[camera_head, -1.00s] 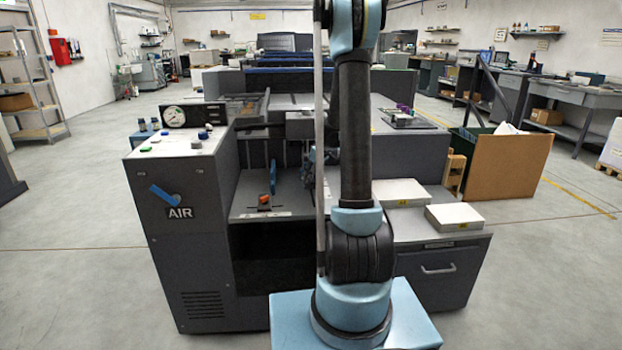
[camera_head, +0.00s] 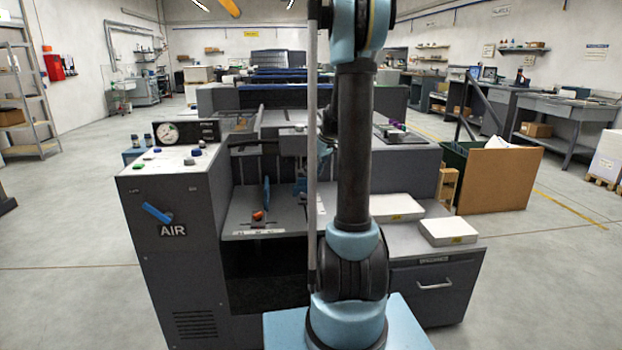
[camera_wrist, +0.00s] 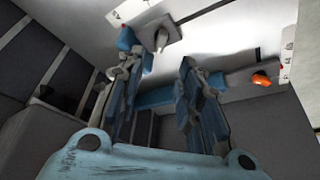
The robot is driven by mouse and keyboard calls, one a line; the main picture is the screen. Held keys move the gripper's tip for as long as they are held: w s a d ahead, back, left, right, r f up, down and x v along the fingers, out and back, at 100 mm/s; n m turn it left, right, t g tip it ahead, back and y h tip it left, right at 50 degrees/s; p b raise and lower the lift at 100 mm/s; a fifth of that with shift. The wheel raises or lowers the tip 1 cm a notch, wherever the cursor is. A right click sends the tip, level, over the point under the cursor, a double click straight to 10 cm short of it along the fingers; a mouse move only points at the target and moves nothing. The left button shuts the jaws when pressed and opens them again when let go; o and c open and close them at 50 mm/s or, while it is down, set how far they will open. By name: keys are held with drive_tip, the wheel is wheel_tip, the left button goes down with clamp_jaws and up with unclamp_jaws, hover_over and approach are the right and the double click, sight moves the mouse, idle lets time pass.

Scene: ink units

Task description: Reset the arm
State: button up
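My arm (camera_head: 354,150) stands nearly upright in the middle of the head view, on its blue base. My gripper (camera_wrist: 160,62) fills the lower half of the wrist view. Its two blue-grey fingers are apart, with nothing seen held between them. In the head view, the gripper is mostly hidden behind the arm, near the recess of the dark press (camera_head: 265,215).
The AIR control cabinet (camera_head: 172,245) stands left of the recess. Two pale boxes (camera_head: 448,232) lie on the drawer unit (camera_head: 437,290) at right. A large brown board (camera_head: 497,178) stands behind it. Open floor lies on both sides.

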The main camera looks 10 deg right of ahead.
drive_tip(key=shift+s+r, duration=0.1)
drive_tip(key=shift+r, duration=0.05)
drive_tip(key=s+a+r+m+h, duration=0.1)
drive_tip(key=s+a+r+m, duration=0.1)
drive_tip(key=s, duration=0.9)
drive_tip(key=s+a+r+m, duration=0.2)
drive_tip(key=s, duration=1)
drive_tip(key=s+f+m, duration=0.1)
drive_tip(key=s+f, duration=0.2)
drive_tip(key=s, duration=0.3)
drive_tip(key=s+f+m+h, duration=0.1)
drive_tip(key=s+f, duration=0.2)
drive_tip(key=s, duration=0.4)
drive_tip(key=s+f+m+g+h, duration=0.1)
drive_tip(key=s+f+m, duration=0.1)
drive_tip(key=s, duration=0.4)
drive_tip(key=shift+s+d+f, duration=0.2)
drive_tip(key=shift+s+f, duration=0.05)
drive_tip(key=shift+f, duration=0.15)
drive_tip(key=shift+w, duration=0.1)
drive_tip(key=shift+w+f, duration=0.2)
drive_tip(key=shift+w, duration=0.2)
